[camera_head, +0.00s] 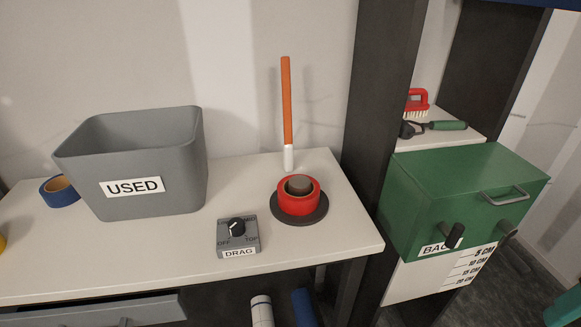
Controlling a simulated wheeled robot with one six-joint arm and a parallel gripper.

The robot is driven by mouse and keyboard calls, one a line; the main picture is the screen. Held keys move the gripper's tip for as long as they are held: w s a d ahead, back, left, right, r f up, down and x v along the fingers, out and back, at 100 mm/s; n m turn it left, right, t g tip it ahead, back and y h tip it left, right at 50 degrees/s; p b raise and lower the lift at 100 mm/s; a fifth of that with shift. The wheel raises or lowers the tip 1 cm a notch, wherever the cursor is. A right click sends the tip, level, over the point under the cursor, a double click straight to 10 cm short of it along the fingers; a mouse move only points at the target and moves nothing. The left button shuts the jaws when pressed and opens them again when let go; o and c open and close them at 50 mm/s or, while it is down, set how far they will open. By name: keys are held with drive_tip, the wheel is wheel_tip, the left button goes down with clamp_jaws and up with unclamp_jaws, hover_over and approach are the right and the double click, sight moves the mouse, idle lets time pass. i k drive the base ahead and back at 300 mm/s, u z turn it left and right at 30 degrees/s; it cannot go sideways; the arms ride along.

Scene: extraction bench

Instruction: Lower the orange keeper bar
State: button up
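The orange keeper bar (287,105) stands nearly upright at the back of the white bench, close to the wall. Its lower end is a white section (289,158), just behind a red ring (299,204). The red ring sits around a dark core on a dark round base (299,219). I cannot tell exactly how the bar is mounted at its foot. My gripper is not in view.
A grey bin marked USED (180,165) and a blue tape roll (59,192) stand left on the bench (320,235). A DRAG dial box (237,238) sits at the front. A dark post (382,80) and a green box (455,195) stand right.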

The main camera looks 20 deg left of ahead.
sight(285, 61)
drive_tip(key=u, duration=0.45)
drive_tip(key=k, duration=0.5)
drive_tip(key=u, duration=1.3)
drive_tip(key=i, duration=0.9)
drive_tip(key=z, duration=0.7)
drive_tip(key=i, duration=0.4)
drive_tip(key=z, duration=0.4)
